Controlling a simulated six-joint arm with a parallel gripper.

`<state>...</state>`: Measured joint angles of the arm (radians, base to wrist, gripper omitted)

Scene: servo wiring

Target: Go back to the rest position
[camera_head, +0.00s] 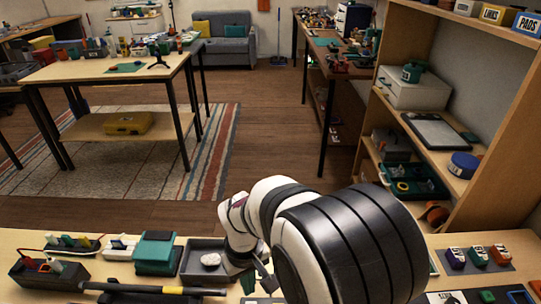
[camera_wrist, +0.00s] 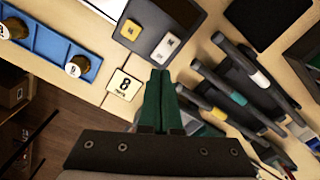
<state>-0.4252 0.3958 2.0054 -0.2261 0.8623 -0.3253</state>
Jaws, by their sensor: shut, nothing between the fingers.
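In the wrist view my gripper (camera_wrist: 160,76) has its two green fingers together, with nothing between them. The fingertips appear over the light wooden bench (camera_wrist: 205,48), close to a small card marked 8 (camera_wrist: 124,87). I cannot tell the exact height above the bench. In the head view my white and black arm reaches over the bench (camera_head: 60,234) and hides most of the gripper.
Several long-handled tools (camera_wrist: 240,95) lie right. A blue rack (camera_wrist: 50,42) is left. In the head view, a grey tray (camera_head: 189,262) holds a white lump; shelves (camera_head: 490,120) stand right.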

